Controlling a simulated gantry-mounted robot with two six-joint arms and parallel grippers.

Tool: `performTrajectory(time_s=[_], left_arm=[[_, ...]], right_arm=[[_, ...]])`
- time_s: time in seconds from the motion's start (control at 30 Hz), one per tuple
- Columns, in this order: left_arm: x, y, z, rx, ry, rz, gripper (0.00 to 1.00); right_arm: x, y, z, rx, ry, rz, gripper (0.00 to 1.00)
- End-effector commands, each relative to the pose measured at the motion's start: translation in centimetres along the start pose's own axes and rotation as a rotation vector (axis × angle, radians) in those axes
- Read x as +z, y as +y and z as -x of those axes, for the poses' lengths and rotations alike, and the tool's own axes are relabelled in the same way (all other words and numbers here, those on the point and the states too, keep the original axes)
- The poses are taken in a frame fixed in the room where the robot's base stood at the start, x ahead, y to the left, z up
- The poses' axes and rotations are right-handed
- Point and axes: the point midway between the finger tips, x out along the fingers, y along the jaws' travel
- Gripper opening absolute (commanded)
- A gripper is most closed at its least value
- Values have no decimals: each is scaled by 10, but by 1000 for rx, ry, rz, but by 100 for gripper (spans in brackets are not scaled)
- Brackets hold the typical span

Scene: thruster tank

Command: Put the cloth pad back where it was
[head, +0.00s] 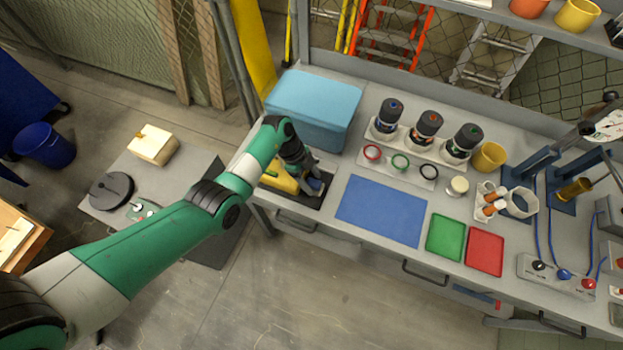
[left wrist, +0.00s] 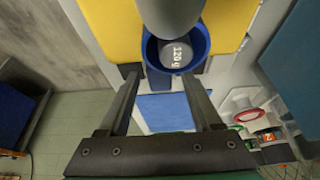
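My left gripper (head: 312,184) is low over the dark tray (head: 322,200) at the bench's left end. In the left wrist view its two fingers (left wrist: 160,95) are apart, with nothing between the tips. A yellow pad-like piece (head: 280,178) lies in the tray beside the gripper, partly hidden by my arm; yellow also fills the top of the left wrist view (left wrist: 112,30). I cannot tell whether it is the cloth pad. A blue cup-like piece (left wrist: 203,42) with a grey weight marked 120 g (left wrist: 177,55) shows just beyond the fingertips. My right gripper is not in view.
A light-blue box (head: 315,105) stands behind the tray. A flat blue mat (head: 382,210), a green tray (head: 446,237) and a red tray (head: 485,252) lie to the right. Several dark cylinders stand behind coloured rings (head: 400,162). A yellow cup (head: 489,157) stands beyond.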

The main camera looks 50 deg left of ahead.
Motion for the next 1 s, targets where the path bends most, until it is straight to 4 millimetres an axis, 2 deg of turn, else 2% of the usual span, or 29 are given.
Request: performTrajectory(time_s=[0.27, 0.37, 0.47, 0.63, 0.8, 1.0], left_arm=[[0, 0, 1, 0, 0, 0, 66], [-2, -1, 10, -2, 0, 0, 66], [-3, -1, 30, -4, 0, 0, 66], [-3, -1, 73, -4, 0, 0, 66], [-2, -1, 107, -3, 0, 0, 66], [-1, 0, 123, 0, 0, 1, 66]], right_arm=[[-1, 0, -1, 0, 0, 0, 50], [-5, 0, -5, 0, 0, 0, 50], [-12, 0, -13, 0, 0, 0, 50], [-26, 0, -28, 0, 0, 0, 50], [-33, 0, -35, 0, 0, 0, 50], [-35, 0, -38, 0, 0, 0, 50]])
